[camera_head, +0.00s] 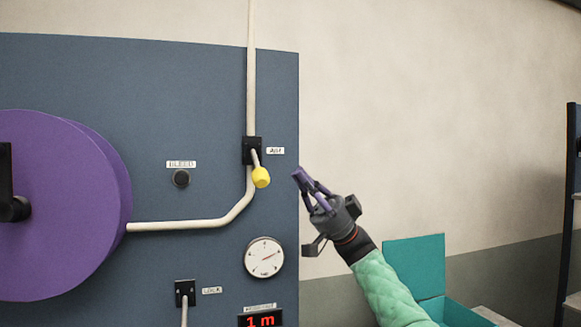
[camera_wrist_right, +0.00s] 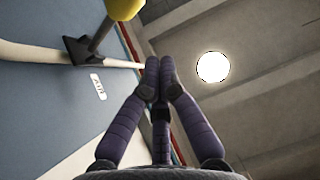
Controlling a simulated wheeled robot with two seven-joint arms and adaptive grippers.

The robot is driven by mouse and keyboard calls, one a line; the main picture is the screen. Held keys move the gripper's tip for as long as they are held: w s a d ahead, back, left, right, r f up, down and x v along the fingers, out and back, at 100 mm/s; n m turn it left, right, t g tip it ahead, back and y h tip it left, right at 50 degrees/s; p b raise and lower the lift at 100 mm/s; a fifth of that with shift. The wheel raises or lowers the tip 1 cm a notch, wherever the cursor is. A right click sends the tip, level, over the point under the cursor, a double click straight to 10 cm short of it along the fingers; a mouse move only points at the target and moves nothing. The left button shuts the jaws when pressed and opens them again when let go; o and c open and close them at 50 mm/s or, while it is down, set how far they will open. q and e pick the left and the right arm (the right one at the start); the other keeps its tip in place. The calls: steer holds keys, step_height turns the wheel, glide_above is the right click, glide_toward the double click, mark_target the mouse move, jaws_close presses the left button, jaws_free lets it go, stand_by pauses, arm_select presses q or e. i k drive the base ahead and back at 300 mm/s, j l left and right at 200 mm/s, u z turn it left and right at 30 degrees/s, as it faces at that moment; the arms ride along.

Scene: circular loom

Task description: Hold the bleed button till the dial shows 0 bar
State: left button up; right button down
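The bleed button (camera_head: 181,179) is a round black button on the blue-grey panel, under a white BLEED label (camera_head: 181,164). The dial (camera_head: 264,257) is a white round gauge lower right of it; its red needle points right and slightly up, and its numbers are too small to read. My right gripper (camera_head: 300,175) is at the panel's right edge, well to the right of the button and apart from it. In the right wrist view its fingertips (camera_wrist_right: 158,75) meet with nothing visible between them. My left gripper is in neither view.
A yellow-knobbed AIR lever (camera_head: 261,177) on a pale pipe stands between my right gripper and the button; its knob (camera_wrist_right: 125,8) shows in the wrist view. A big purple drum (camera_head: 70,205) is at left. A red display (camera_head: 261,320) and teal box (camera_head: 414,264) are lower.

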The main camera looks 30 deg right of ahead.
mark_target(180, 178)
steer(key=l, duration=1.5)
